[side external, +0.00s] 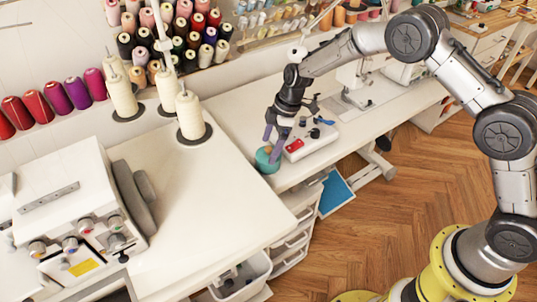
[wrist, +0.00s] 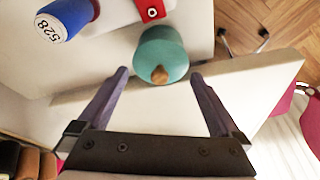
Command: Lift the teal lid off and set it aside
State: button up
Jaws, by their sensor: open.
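The teal lid (wrist: 163,52) is round, with a small brown knob on the side toward me in the wrist view. In the side view the teal lid (side external: 267,154) sits at the near edge of the white table, by the corner of a white box. What lies under the lid is hard to make out. My gripper (side external: 273,147) points down at the lid, and its fingers partly cover it in the side view. In the wrist view my gripper (wrist: 160,72) is open and empty, with the lid just beyond and between its fingertips.
The white box (side external: 318,145) beside the lid carries a red piece (side external: 294,145) and blue and dark items. A blue spool (wrist: 67,17) labelled 528 shows in the wrist view. Several cream thread cones (side external: 192,115) stand left. The table (side external: 235,115) behind the lid has bare room.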

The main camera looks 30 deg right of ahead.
jog(key=shift+x, duration=1)
jog(key=c, duration=0.9)
jog(key=shift+c, duration=0.2)
jog(key=shift+r, duration=0.15)
